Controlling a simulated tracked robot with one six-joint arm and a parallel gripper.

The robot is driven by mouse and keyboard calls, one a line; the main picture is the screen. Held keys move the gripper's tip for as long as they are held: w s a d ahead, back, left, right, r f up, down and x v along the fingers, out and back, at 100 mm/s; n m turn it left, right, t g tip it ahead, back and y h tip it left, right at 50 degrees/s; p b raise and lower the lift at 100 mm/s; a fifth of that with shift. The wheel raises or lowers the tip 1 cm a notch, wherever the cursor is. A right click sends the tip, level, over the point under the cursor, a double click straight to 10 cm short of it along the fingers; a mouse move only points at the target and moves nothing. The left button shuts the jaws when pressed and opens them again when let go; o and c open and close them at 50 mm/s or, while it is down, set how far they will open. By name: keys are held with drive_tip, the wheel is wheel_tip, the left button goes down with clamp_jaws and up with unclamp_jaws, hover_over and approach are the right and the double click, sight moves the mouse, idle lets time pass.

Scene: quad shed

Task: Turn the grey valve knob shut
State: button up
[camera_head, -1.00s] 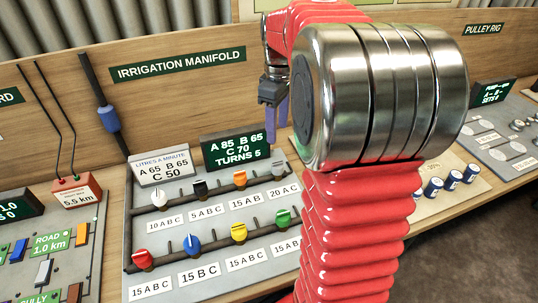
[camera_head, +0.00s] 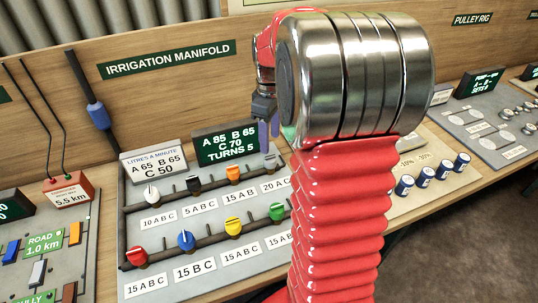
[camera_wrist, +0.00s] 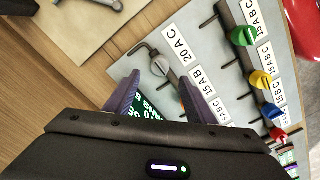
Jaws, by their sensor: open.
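The grey valve knob (camera_head: 270,161) is at the right end of the upper pipe on the irrigation manifold, above the "20 AC" label. In the wrist view the grey knob (camera_wrist: 160,67) sits just beyond the fingertips, roughly centred between them. My gripper (camera_head: 269,132) hangs above and behind this knob, apart from it. In the wrist view my gripper (camera_wrist: 164,88) has its two purple fingers spread and empty. Whether the knob is open or shut is too small to tell.
The orange knob (camera_head: 233,173) is left of the grey one, and the green knob (camera_head: 277,211) is below it. Black, white, yellow, blue and red knobs also sit on the pipes. The "TURNS 5" sign (camera_head: 229,144) stands close left of my gripper.

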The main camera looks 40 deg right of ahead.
sight(270, 156)
wheel_tip(270, 156, down, 8)
drive_tip(key=shift+r, duration=0.2)
drive_tip(key=shift+c, duration=0.3)
drive_tip(key=c, duration=0.9)
drive_tip(key=shift+a, duration=0.15)
drive_tip(key=shift+c, duration=0.4)
